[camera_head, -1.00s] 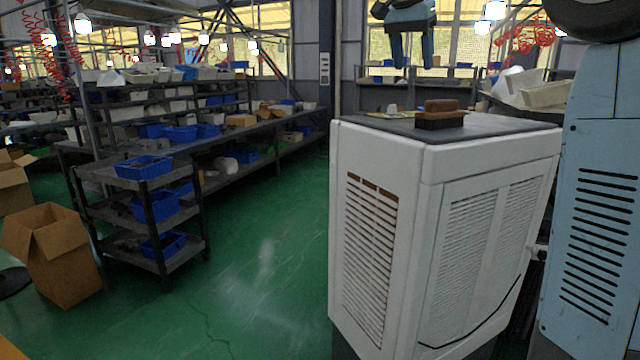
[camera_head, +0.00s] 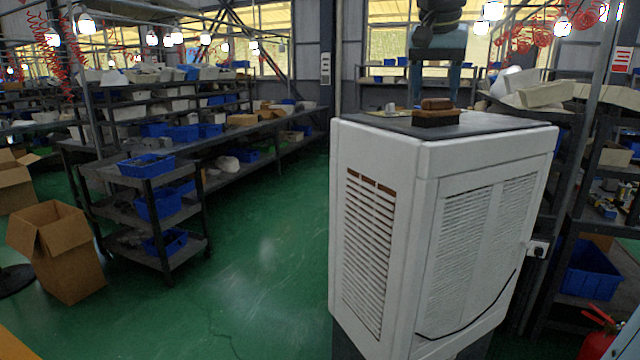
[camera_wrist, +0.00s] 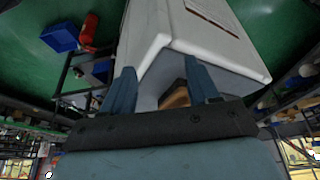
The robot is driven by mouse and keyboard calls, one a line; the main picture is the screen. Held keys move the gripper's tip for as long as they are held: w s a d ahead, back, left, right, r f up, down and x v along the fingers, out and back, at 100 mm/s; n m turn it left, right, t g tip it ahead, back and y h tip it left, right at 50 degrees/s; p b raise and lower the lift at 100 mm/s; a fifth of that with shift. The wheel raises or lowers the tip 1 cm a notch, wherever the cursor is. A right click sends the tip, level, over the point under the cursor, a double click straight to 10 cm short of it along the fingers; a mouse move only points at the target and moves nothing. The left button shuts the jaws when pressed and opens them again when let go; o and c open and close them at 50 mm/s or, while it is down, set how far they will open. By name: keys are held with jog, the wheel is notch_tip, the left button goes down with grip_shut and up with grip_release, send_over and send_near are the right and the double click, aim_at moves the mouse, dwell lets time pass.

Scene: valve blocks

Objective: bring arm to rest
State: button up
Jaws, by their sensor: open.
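The white cabinet's edge (camera_wrist: 155,45) shows beyond the fingers. A brown wooden brush (camera_head: 436,118) lies on the cabinet's dark top.
A small grey block (camera_head: 390,107) lies on the cabinet top beside the brush. A shelf with a blue bin (camera_head: 588,272) and a red extinguisher (camera_head: 597,345) stand at right. A trolley (camera_head: 150,210) and cardboard box (camera_head: 58,250) stand at left. Green floor between is clear.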

jog(key=s+d+f+n+t+y, duration=0.1)
jog(key=s+f+n, duration=0.4)
jog(key=s+f, duration=1.6)
jog(key=shift+d+f+t+y, duration=0.3)
jog(key=shift+f+y, duration=0.15)
jog(key=shift+y, duration=0.05)
